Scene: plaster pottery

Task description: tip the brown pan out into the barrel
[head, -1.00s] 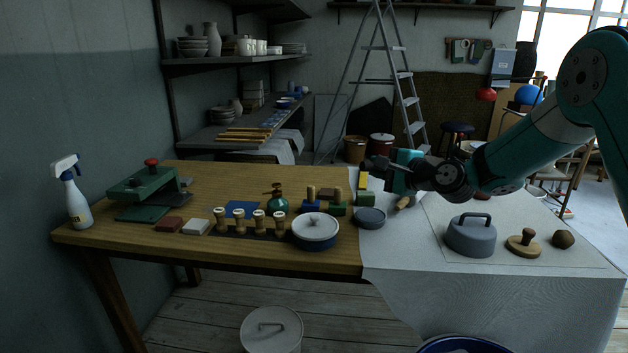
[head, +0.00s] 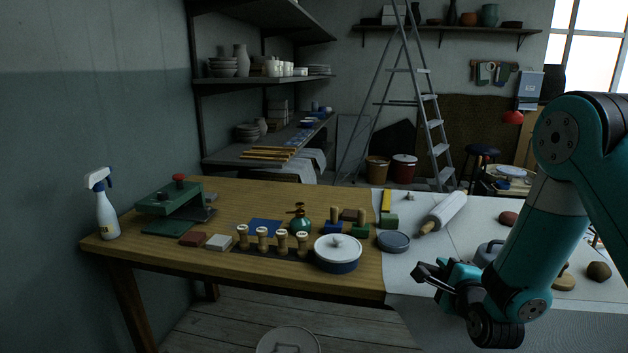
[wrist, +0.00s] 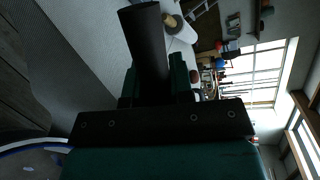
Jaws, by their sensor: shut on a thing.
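My gripper (head: 428,276) hangs low in front of the cloth-covered part of the table, at the right of the head view. In the wrist view its green jaws (wrist: 153,80) are shut on a dark, rounded bar (wrist: 145,35), which fits the brown pan's handle. The pan's body is not plainly seen in either view, so I cannot tell its tilt or contents. A blue and white curved rim (wrist: 22,146), apparently the barrel's, shows at the lower left of the wrist view. The barrel is outside the head view.

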